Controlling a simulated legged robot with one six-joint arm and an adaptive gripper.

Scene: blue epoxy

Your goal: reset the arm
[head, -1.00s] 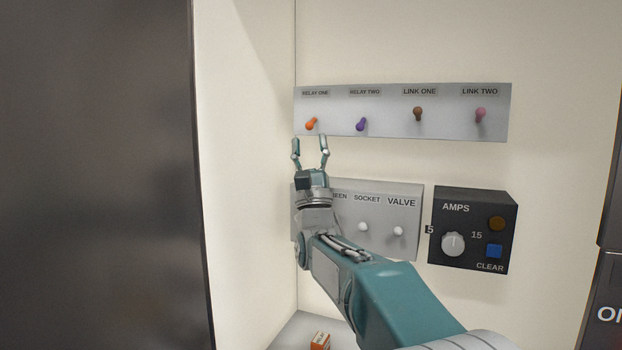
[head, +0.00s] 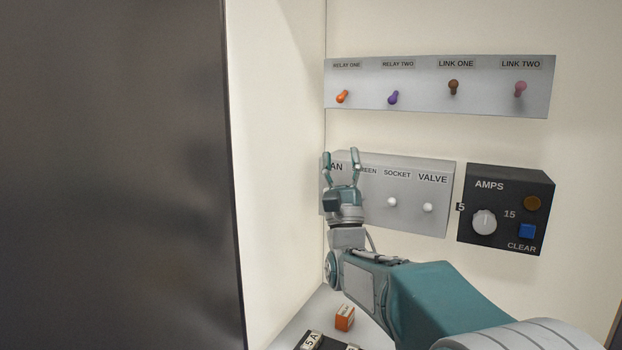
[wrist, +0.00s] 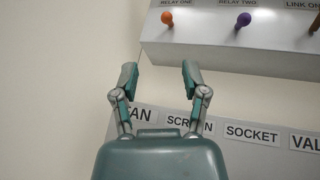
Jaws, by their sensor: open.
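My gripper (head: 341,155) is open and empty, its fingers pointing up in front of the left end of the lower grey switch box (head: 440,215). In the wrist view the open fingers (wrist: 158,80) stand apart below the upper panel. My arm covers part of the lower box, including whatever is under its left labels. The upper panel (head: 425,105) carries an orange lever (head: 342,97), a purple lever (head: 393,98), a brown lever (head: 453,87) and a pink lever (head: 520,89). The gripper looks clear of all of them.
A black AMPS box (head: 500,240) with a white knob (head: 484,221), a blue button (head: 527,231) and a brown round part (head: 532,203) is at right. A small orange box (head: 345,317) lies on the shelf below. A dark panel (head: 120,180) fills the left side.

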